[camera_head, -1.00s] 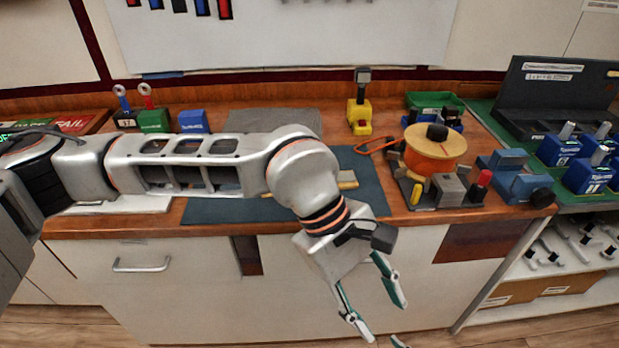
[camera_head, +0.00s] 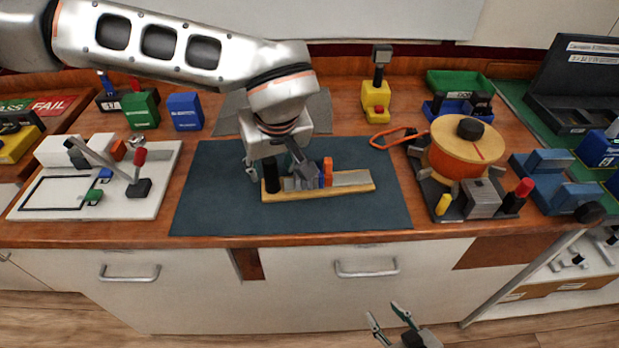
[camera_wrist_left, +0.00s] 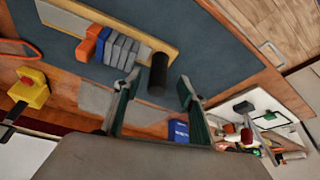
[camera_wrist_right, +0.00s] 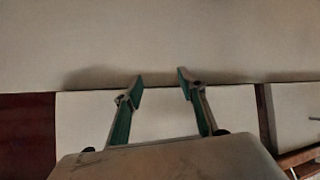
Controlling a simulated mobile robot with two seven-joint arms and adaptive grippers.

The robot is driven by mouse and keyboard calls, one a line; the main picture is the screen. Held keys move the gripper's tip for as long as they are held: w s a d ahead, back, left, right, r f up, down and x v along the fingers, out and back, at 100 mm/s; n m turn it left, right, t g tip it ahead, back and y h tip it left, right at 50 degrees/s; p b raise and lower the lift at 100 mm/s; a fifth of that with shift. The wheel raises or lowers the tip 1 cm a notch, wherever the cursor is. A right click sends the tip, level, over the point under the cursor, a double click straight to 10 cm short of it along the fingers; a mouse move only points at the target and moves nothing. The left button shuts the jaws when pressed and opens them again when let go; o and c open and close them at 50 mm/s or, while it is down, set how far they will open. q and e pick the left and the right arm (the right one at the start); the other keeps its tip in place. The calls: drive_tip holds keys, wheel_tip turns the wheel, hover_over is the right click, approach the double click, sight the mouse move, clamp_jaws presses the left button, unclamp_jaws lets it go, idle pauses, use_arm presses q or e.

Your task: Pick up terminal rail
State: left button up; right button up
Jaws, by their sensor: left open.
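The terminal rail (camera_head: 345,184) lies on the dark mat, a pale wooden base with a metal strip, grey, blue and orange blocks, and a black upright cylinder at its left end. My left gripper (camera_head: 276,165) is over the rail's left part and hides some of it. In the left wrist view my open left fingers (camera_wrist_left: 157,88) are on either side of the black cylinder (camera_wrist_left: 158,74); I cannot tell whether they touch it. My right gripper (camera_head: 388,314) is low in front of the cabinet, empty, with its fingers apart, as the right wrist view (camera_wrist_right: 160,78) also shows.
The mat (camera_head: 215,205) is bare around the rail. A white board with a lever (camera_head: 50,205) lies to the left. A spool stand (camera_head: 465,150) and red-orange loop (camera_head: 392,137) are to the right. Green and blue blocks (camera_head: 185,112) and a yellow device (camera_head: 376,95) stand behind.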

sight(271, 172)
use_arm(q)
drive_tip(key=x, duration=0.4)
drive_tip(key=shift+w+r, duration=0.1)
drive_tip(key=shift+w+f, duration=0.2)
drive_tip(key=shift+f, duration=0.15)
drive_tip(key=shift+a, duration=0.1)
drive_tip(key=c, duration=1.1)
clamp_jaws()
use_arm(e)
drive_tip(key=shift+w+r, duration=0.6)
use_arm(q)
drive_tip(key=shift+r, duration=0.1)
use_arm(e)
drive_tip(key=shift+s+f, duration=0.1)
use_arm(q)
drive_tip(key=shift+r, duration=0.1)
drive_tip(key=shift+w+r, duration=0.1)
drive_tip(key=shift+r, duration=0.15)
wheel_tip(271, 172, up, 19)
drive_tip(key=shift+p, duration=0.45)
use_arm(e)
drive_tip(key=shift+r, duration=0.4)
